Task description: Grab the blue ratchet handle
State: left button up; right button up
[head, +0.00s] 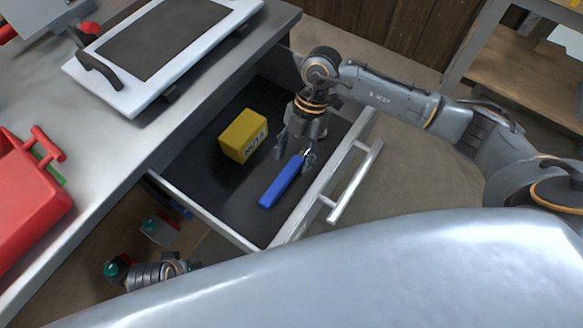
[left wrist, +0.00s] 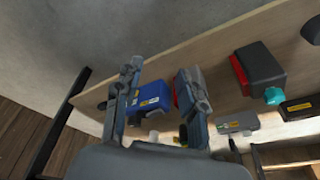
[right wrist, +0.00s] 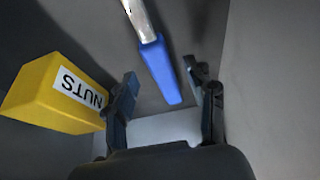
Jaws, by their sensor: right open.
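The ratchet with its blue handle (head: 281,184) lies on the dark floor of an open drawer in the head view. The metal shaft (right wrist: 138,18) runs to the top edge. My left gripper (left wrist: 161,74) shows parted fingers in its wrist view, with a shelf of items beyond.
A yellow box marked NUTS (head: 243,135) stands in the drawer, left of the handle. The drawer's front wall and pull bar (head: 356,182) are near my right arm. A red toolbox (head: 30,195) and a white-framed panel (head: 165,45) are on the grey top.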

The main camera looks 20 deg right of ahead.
jog(key=shift+x, duration=0.95)
jog(key=shift+c, duration=0.2)
grip_shut()
jog(key=shift+r, duration=0.1)
jog(key=shift+w+r, duration=0.1)
